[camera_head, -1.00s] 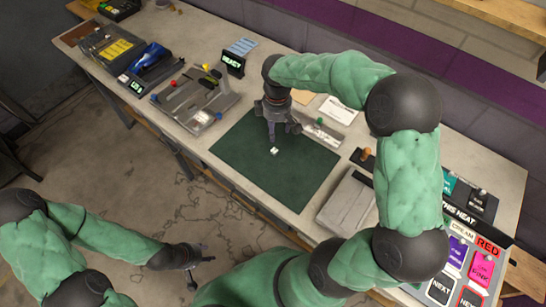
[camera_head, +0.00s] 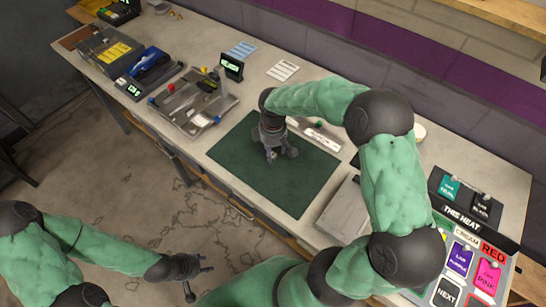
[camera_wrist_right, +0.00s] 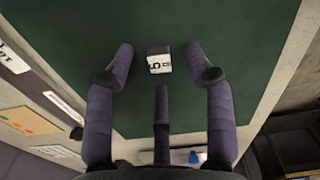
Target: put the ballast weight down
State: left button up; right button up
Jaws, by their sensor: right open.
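The ballast weight is a small silver-white block marked with a dark 5 (camera_wrist_right: 159,61). In the right wrist view it sits on the green mat (camera_wrist_right: 220,25), just beyond and between my spread fingertips, with clear gaps on both sides. My right gripper (camera_head: 278,156) is open, low over the mat; it also shows in the right wrist view (camera_wrist_right: 163,78). In the head view the gripper mostly hides the weight. My left gripper (camera_head: 199,279) is apart from the bench, over the floor, with its fingers spread and empty.
A grey flat box (camera_head: 344,208) lies to the right. A labelled board (camera_head: 470,250) stands at the far right. Most of the mat is bare.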

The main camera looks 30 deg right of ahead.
jog(key=shift+f, duration=0.65)
jog(key=shift+r, duration=0.1)
jog(key=c, duration=0.8)
jog(key=shift+c, duration=0.2)
jog(key=shift+r, duration=0.1)
